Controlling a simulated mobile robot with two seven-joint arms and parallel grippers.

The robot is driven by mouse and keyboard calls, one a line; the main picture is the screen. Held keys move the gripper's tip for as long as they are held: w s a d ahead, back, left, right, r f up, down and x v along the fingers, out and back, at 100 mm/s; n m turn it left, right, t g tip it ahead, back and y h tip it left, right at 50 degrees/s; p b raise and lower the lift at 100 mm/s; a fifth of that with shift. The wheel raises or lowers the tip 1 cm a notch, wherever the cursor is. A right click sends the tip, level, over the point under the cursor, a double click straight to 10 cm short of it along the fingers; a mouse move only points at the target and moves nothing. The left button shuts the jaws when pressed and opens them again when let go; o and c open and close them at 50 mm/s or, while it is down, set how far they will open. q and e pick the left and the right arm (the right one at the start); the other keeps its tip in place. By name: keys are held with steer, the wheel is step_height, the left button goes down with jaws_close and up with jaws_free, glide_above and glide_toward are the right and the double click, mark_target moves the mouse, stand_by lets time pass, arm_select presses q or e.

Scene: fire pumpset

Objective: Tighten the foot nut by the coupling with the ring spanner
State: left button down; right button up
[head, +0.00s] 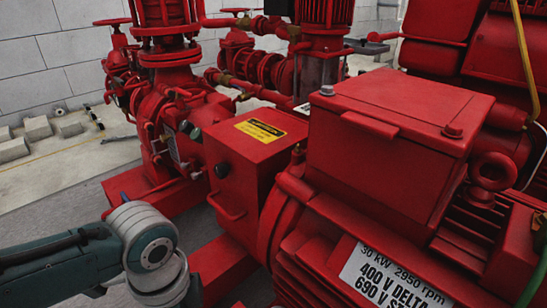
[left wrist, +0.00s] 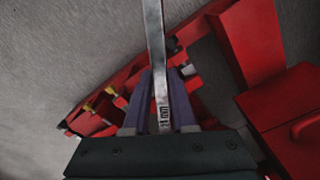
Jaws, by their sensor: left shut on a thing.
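My left gripper (left wrist: 161,90) is shut on the steel spanner (left wrist: 155,35), whose flat shank shows between the two fingers in the left wrist view. The shank runs up out of the top edge, so its far end is out of sight. Small grey fastener-like parts (left wrist: 187,69) show on red metal just right of the shank; I cannot tell which is the foot nut, or whether the spanner touches one. My right gripper is in neither view.
The red coupling guard (head: 236,160) with a yellow label and handle stands between the pump (head: 185,110) and the large motor (head: 390,150). Red base rails (head: 150,188) run along the floor. Grey floor (head: 60,190) left of the pumpset is open, with blocks (head: 38,128) farther back.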

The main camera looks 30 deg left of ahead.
arm_select(q)
steer(key=shift+w+d+r+n, duration=0.1)
steer(key=shift+w+r+n, duration=0.05)
steer(key=shift+n, duration=0.15)
steer(key=shift+a, duration=0.4)
steer(key=shift+r, duration=0.1)
steer(key=shift+f, duration=0.25)
steer(key=shift+d+f+b, duration=0.15)
steer(key=shift+f+b, duration=0.55)
steer(key=shift+f, duration=0.25)
steer(key=shift+f+b, duration=1.1)
steer(key=shift+f, duration=0.3)
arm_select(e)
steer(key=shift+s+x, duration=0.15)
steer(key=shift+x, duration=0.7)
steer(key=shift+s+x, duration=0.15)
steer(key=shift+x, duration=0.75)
arm_select(q)
steer(key=shift+f+b, duration=1.15)
steer(key=shift+f, duration=0.25)
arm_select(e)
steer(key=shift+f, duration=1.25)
